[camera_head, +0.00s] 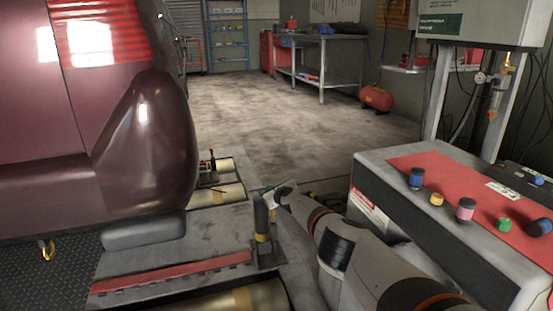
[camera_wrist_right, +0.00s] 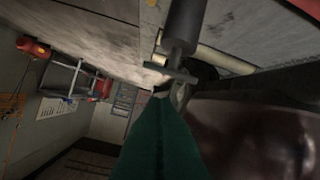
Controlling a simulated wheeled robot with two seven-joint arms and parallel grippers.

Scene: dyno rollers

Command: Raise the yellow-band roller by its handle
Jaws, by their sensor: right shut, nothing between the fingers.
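An upright dark grey roller (camera_head: 261,212) with a yellow band near its foot stands on the plate beside the car, in the middle of the head view. In the right wrist view a dark grey cylinder (camera_wrist_right: 185,25) ends in a thin stem with a crossbar, just beyond my fingers. My right gripper (camera_head: 272,197) is shut and empty, close to the right of the upper part of the roller. In the wrist view its green fingers (camera_wrist_right: 160,110) hide part of what lies beyond. I cannot tell whether they touch the roller. My left gripper is out of view.
A dark red car (camera_head: 140,150) fills the left. Brass floor rollers (camera_head: 215,194) lie in the plate. A cabinet with a red mat (camera_head: 440,170) stands at the right, bearing several coloured knobs. The floor beyond (camera_head: 280,110) is clear up to a workbench (camera_head: 325,50).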

